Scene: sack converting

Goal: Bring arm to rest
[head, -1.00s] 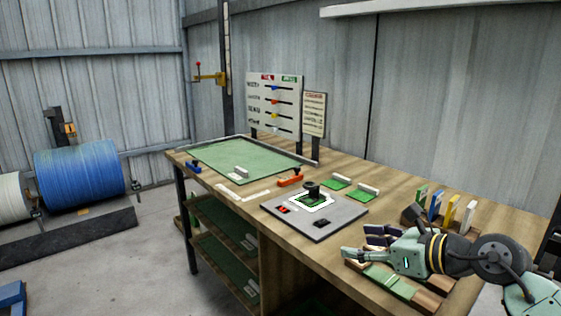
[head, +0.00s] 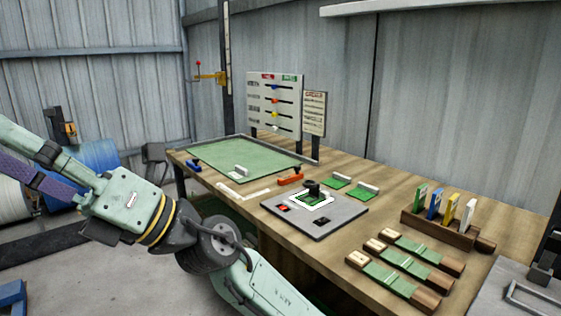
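My arm reaches up from the bottom of the head view and bends to the left, in front of the bench and clear of it. My gripper (head: 122,206) is at the left side, over the floor. Its pale green body and dark wrist show large and close to the camera. Its fingers point up and left and run out of the picture, so their tips are hidden. I cannot tell whether they are open or shut, and no held object shows.
The wooden bench (head: 333,265) holds a green mat (head: 225,158), a grey plate (head: 335,221), a rack of coloured cards (head: 440,231) and several wooden strips with green patches (head: 397,280). A blue roll (head: 92,160) stands behind my gripper. Bare floor (head: 110,275) lies at lower left.

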